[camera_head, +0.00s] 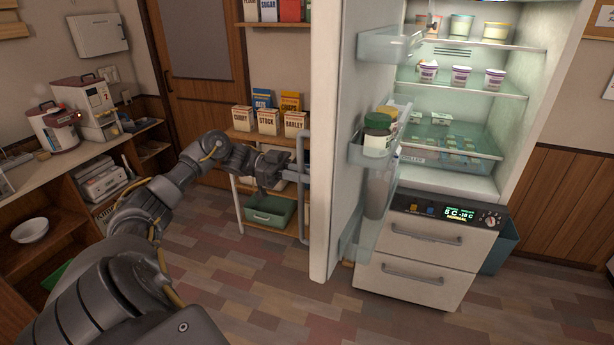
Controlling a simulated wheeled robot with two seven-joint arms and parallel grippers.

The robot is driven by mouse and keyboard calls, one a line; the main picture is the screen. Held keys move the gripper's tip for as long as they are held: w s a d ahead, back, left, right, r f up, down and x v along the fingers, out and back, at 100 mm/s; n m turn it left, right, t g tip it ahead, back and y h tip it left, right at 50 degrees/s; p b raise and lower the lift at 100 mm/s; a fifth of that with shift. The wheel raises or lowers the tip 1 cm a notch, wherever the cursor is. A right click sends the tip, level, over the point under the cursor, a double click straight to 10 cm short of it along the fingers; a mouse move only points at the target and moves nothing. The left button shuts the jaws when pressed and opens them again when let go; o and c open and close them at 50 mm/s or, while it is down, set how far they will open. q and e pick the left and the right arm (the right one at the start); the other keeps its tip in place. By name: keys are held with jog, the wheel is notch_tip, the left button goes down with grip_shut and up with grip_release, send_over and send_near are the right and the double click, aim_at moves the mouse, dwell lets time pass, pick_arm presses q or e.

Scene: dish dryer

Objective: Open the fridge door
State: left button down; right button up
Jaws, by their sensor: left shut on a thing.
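The fridge (535,110) stands at the right with its lit interior showing. Its white door (325,150) is swung wide open toward me and to the left, with its inner shelves facing right. A grey vertical handle (303,185) sits on the door's outer left side. My left gripper (296,172) reaches in from the left and is shut on the handle; the fingertips are small in the picture. My right gripper is not in view.
A shelf rack (235,134) with boxes and a green bin (268,211) stands behind my left gripper. Fridge drawers (430,240) lie below the open compartment. A counter (70,160) runs along the left. The floor in front is clear.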

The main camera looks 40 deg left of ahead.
pick_arm(q)
jog(key=shift+f, duration=0.1)
jog(key=c, duration=1.7)
grip_release()
jog(key=b+v, duration=0.6)
jog(key=v, duration=0.5)
jog(key=shift+d, duration=0.1)
